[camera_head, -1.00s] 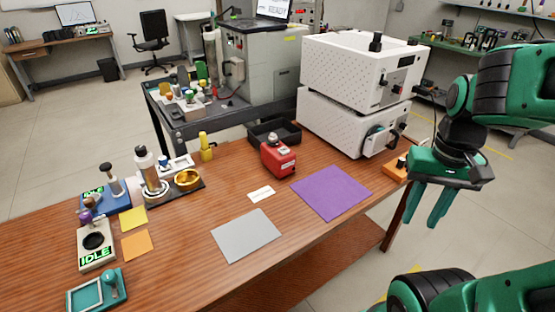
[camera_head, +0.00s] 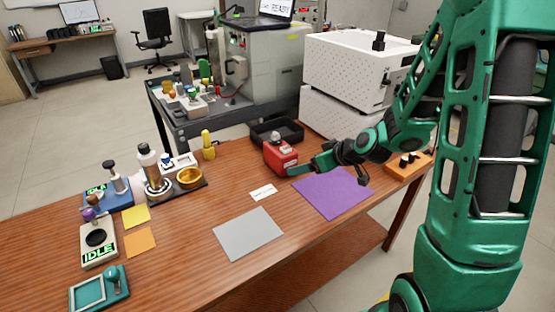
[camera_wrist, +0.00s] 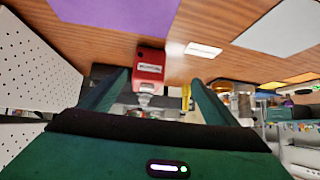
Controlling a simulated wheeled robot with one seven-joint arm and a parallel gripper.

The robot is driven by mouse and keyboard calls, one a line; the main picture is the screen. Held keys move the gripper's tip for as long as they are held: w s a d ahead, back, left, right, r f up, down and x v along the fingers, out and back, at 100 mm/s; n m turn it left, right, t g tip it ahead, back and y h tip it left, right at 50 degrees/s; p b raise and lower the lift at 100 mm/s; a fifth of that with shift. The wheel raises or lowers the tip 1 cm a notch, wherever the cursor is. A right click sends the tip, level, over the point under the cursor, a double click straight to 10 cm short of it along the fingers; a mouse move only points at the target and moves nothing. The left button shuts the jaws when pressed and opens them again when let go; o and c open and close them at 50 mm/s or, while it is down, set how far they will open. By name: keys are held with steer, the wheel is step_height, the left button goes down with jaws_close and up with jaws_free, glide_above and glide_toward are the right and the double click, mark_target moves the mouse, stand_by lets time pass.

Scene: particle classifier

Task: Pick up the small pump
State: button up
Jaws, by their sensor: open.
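The small pump appears to be the red boxy device (camera_head: 281,158) with a pale label and a grey top fitting. It stands upright on the wooden table, just left of the purple mat. It also shows in the wrist view (camera_wrist: 150,66), upside down, with its top fitting toward my gripper. My gripper (camera_head: 303,166) is low over the table, close to the pump's right side. In the wrist view my gripper (camera_wrist: 160,78) is open, and the pump appears between the two spread fingers. I cannot tell whether a finger touches it.
The purple mat (camera_head: 332,196) lies below my arm. A black tray (camera_head: 276,134) stands behind the pump, and stacked white perforated boxes (camera_head: 352,70) stand at back right. A white label card (camera_head: 262,192) and a grey mat (camera_head: 248,234) lie in front. An orange block (camera_head: 408,166) is at right.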

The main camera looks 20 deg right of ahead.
mark_target(287, 154)
steer(key=w+t, duration=0.1)
steer(key=w+a+f+t, duration=0.1)
steer(key=w, duration=0.1)
steer(key=w+a, duration=0.1)
steer(key=w, duration=0.1)
steer(key=shift+w+a+f+t+y, duration=0.1)
steer(key=shift+w+f+t+y, duration=0.2)
steer(key=shift+t, duration=0.1)
steer(key=shift+w+f+m+t, duration=0.15)
steer(key=shift+w+m+t, duration=0.4)
steer(key=shift+w, duration=0.2)
steer(key=x, duration=0.5)
steer(key=shift+w+d, duration=0.1)
steer(key=shift+d, duration=0.1)
steer(key=shift+d+f+x, duration=0.1)
steer(key=shift+d+x, duration=0.05)
steer(key=shift+x, duration=0.8)
steer(key=shift+d+f+x, duration=0.1)
steer(key=shift+f+x, duration=0.05)
steer(key=shift+x, duration=0.8)
steer(key=shift+d+f+x, duration=0.1)
steer(key=shift+d+x, duration=0.05)
steer(key=shift+x, duration=0.75)
steer(key=shift+c, duration=0.4)
steer(key=c, duration=1.5)
steer(key=shift+r, duration=0.1)
steer(key=shift+c, duration=0.5)
steer(key=shift+r, duration=0.15)
